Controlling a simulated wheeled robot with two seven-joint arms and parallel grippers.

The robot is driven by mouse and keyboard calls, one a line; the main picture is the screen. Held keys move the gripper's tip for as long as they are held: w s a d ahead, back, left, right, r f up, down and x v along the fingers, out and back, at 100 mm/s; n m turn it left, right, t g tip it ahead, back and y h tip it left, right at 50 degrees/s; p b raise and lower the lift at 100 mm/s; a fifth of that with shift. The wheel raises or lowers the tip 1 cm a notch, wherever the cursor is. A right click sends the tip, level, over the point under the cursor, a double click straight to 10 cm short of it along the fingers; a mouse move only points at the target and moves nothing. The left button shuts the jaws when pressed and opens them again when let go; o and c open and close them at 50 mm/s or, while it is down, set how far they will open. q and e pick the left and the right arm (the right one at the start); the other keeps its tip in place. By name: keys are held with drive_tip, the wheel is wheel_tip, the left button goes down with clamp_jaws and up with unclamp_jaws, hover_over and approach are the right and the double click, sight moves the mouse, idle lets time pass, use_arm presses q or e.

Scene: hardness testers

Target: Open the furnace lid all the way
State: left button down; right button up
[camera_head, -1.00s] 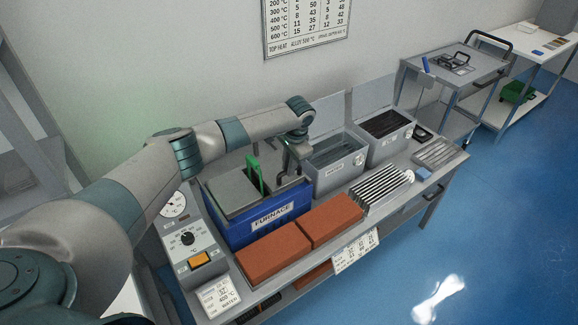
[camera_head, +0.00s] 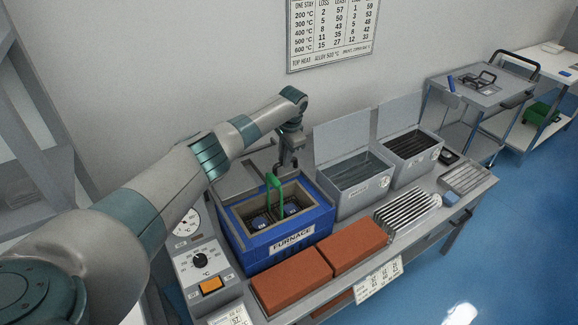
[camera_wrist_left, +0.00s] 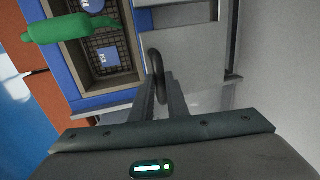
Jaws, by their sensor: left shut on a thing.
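The blue furnace (camera_head: 262,247) stands on the bench with its top opening uncovered. Its grey lid (camera_head: 240,178) lies flat behind the opening, toward the wall, partly hidden by my arm. In the left wrist view the lid (camera_wrist_left: 195,62) is a grey plate beside the blue rim. My left gripper (camera_head: 290,163) is behind the furnace; in its wrist view it (camera_wrist_left: 160,85) is shut on the dark looped lid handle (camera_wrist_left: 156,62). Inside the furnace is a wire basket (camera_wrist_left: 122,48) with blue labelled pieces and a green handle (camera_head: 274,195). My right gripper is not in view.
Two grey quench tanks (camera_head: 352,185) with raised covers stand right of the furnace. Orange bricks (camera_head: 292,280) lie in front. A control box (camera_head: 203,270) with dial and orange switch is at left. The wall is close behind.

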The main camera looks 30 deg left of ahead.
use_arm(q)
drive_tip(key=shift+w+a, duration=0.1)
drive_tip(key=c, duration=1.7)
unclamp_jaws()
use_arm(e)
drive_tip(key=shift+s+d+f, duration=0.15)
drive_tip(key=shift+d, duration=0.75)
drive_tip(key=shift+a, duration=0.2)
